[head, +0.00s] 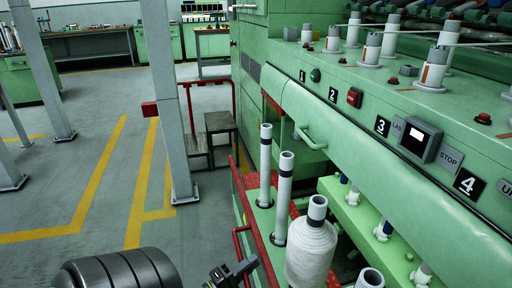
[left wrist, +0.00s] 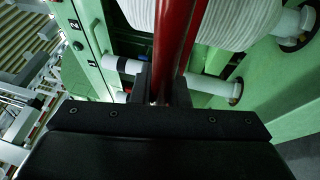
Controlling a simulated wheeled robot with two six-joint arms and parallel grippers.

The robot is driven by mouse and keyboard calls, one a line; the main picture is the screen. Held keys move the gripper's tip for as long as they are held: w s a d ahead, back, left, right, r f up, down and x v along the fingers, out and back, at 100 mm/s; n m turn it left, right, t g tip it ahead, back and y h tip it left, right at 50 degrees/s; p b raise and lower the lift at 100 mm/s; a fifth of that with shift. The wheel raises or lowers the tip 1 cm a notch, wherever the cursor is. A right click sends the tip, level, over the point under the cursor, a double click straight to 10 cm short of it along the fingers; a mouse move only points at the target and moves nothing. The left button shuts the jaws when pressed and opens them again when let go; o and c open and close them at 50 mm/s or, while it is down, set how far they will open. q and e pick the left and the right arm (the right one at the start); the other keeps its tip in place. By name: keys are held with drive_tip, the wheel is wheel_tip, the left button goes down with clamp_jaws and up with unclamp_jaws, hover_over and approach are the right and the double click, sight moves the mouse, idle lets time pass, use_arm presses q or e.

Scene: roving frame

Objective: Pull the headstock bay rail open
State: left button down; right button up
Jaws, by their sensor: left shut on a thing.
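The rail (head: 254,214) is a green strip with red edges beside the green machine, low at the centre of the head view. It bears upright white tubes (head: 265,165) and a wound white bobbin (head: 312,250). A red bar handle (head: 237,238) runs along its left side. My left gripper (head: 238,271) is at the handle's near part, low in the head view. In the left wrist view, a red bar (left wrist: 170,40) passes between the dark fingers of the left gripper (left wrist: 160,95), which is shut on it. My right gripper is not in view.
The green machine (head: 400,190) with number plates and buttons fills the right. A grey post (head: 165,100) stands on the floor beyond the rail. Grey floor (head: 85,225) with yellow lines is open to the left.

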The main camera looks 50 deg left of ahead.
use_arm(q)
drive_tip(key=shift+s+f, duration=0.1)
drive_tip(key=shift+s, duration=0.05)
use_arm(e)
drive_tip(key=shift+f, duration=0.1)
use_arm(q)
drive_tip(key=c, duration=1.7)
unclamp_jaws()
drive_tip(key=s+f+b, duration=0.1)
drive_tip(key=s+f, duration=0.2)
drive_tip(key=s, duration=1.4)
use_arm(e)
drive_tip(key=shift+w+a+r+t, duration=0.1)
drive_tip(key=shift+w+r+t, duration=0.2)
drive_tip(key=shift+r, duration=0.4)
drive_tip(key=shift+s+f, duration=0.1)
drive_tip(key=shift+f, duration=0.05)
